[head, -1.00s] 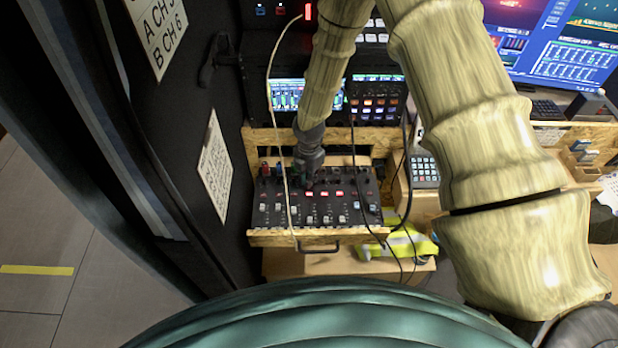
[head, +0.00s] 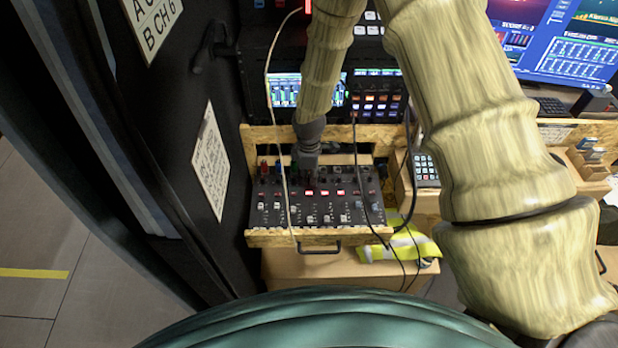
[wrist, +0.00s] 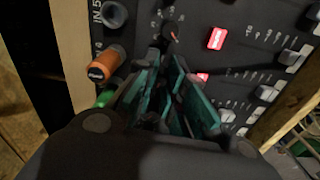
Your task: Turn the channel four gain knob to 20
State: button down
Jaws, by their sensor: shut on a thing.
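The audio mixer (head: 268,218) sits in a wooden drawer, with rows of knobs at its back, lit red buttons across the middle and faders in front. My gripper (head: 307,178) comes down from above onto the back rows near the mixer's middle. In the wrist view, the teal fingers of my gripper (wrist: 165,100) are close together around a small dark knob, mostly hidden between them. Another knob (wrist: 168,34) with a red pointer mark and a printed scale stands just beyond the fingertips. The channel four label and the held knob's pointer cannot be read.
An orange cable plug (wrist: 106,64) and a green one (wrist: 106,97) stand close beside the fingers. A pale cable (head: 283,150) hangs across the mixer's left part. Dark cables (head: 362,195) hang at its right. A keypad (head: 426,171) lies to the right.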

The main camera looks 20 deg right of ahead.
aim_at(309, 177)
jog(key=m+b, duration=0.1)
jog(key=m, duration=0.5)
jog(key=shift+m, duration=0.3)
dwell(0.4)
jog(key=c, duration=1.7)
grip_release()
jog(key=shift+r, duration=0.15)
notch_tip(309, 177, up, 12)
